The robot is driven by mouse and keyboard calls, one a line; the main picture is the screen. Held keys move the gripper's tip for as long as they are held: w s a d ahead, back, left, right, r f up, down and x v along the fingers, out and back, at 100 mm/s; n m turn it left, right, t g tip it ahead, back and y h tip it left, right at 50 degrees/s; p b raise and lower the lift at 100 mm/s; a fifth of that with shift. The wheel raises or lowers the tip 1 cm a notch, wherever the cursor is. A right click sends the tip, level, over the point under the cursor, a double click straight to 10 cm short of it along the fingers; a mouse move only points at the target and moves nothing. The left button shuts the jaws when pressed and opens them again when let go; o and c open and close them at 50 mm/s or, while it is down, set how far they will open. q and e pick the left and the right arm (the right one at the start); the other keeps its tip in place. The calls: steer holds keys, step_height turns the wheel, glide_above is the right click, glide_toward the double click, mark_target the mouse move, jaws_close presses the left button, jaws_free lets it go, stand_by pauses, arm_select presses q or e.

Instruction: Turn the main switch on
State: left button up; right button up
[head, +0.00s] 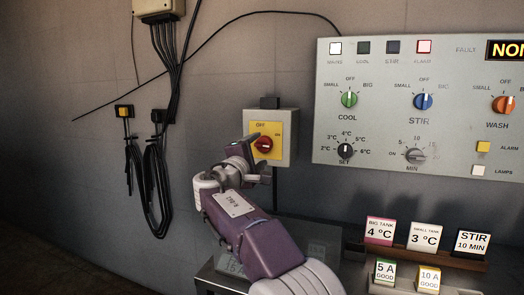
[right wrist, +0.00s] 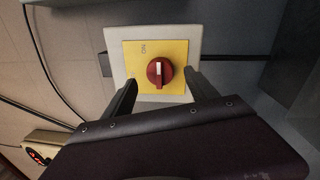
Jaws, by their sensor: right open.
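The main switch is a red rotary knob (head: 264,145) with a white mark, on a yellow plate (head: 275,133) on a grey wall box (head: 289,122). OFF is printed above the knob and ON at its upper right. In the right wrist view the knob (right wrist: 160,72) lies between the fingertips of my right gripper (right wrist: 161,80). Those fingers are open, one on either side, with visible gaps to the knob. In the head view my right gripper (head: 245,157) is just in front of the box and covers its lower left. My left gripper is not in view.
A large control panel (head: 380,125) with several knobs and lamps is at the right. Label cards (head: 380,231) stand on a shelf below it. Black cables (head: 153,190) hang on the wall at the left. The wall between cables and switch box is clear.

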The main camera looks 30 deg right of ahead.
steer(key=v, duration=0.5)
